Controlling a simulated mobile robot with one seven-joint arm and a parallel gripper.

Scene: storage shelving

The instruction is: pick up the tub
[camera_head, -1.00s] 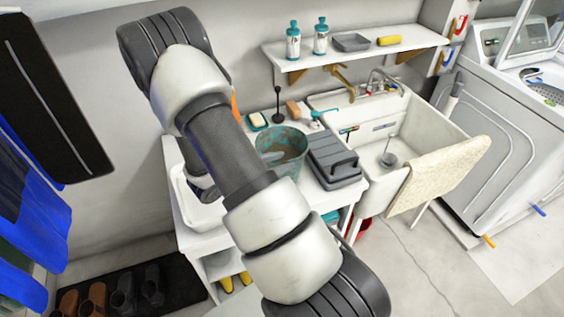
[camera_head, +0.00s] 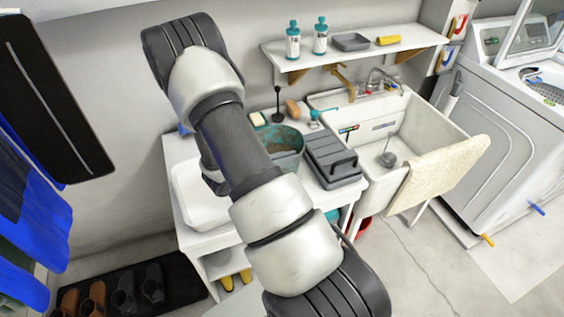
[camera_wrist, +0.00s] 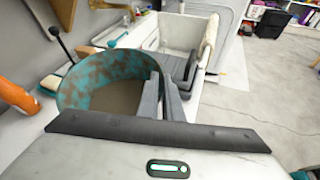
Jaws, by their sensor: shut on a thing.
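The tub (camera_head: 285,142) is a round teal vessel with rusty brown patches, on or just over the white table behind my arm. In the wrist view the tub (camera_wrist: 85,88) shows open-topped, with a brownish inside. My gripper (camera_wrist: 163,97) is shut on its right-hand rim, one finger inside and one outside. In the head view my arm hides the gripper and part of the tub. I cannot tell whether its base touches the table.
A grey lidded case (camera_head: 333,158) stands close right of the tub, with the white sink (camera_head: 440,125) beyond. A white basin (camera_head: 190,205) is at the table's left. A dark plunger-like tool (camera_head: 278,100) and an orange object (camera_wrist: 15,97) are nearby. A shelf (camera_head: 365,50) hangs above.

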